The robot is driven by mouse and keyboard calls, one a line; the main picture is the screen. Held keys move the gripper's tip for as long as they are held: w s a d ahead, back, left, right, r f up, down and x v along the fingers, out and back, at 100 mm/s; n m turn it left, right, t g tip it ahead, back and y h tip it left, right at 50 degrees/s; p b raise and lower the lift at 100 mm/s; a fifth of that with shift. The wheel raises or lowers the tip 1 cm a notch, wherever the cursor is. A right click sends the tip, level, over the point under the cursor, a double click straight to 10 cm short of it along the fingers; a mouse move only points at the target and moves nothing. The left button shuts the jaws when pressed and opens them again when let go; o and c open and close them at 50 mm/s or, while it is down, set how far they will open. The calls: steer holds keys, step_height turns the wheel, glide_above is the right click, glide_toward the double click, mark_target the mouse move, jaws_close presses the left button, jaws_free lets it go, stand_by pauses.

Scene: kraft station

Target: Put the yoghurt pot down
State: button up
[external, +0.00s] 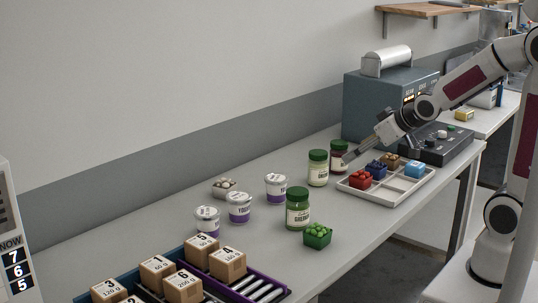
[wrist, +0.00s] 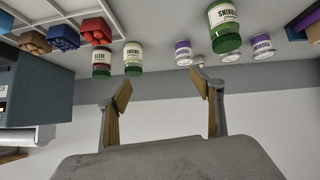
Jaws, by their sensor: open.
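Three white yoghurt pots with purple bands stand upright on the bench in the external view: one at the back (external: 276,189), one in the middle (external: 239,208) and one at the front left (external: 207,221). White-and-purple pots also show in the wrist view, one left of the large green jar (wrist: 183,53) and one right of it (wrist: 262,47). My gripper (external: 352,154) is above the bench near the jars, well to the right of the pots. In the wrist view its fingers (wrist: 164,90) are spread apart with nothing between them.
Two jars (external: 318,168) (external: 339,155) stand by my gripper; another green jar (external: 298,208) is nearer the pots.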

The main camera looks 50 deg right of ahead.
steer(key=s+a+r+g, duration=0.1)
steer(key=s+g, duration=0.1)
steer(key=s, duration=0.9)
steer(key=s+a+r+g, duration=0.1)
steer(key=s+g, duration=0.1)
steer(key=s, duration=1)
steer(key=shift+r+m+y, duration=0.3)
steer(key=shift+r+m, duration=0.05)
steer(key=shift+m, duration=0.05)
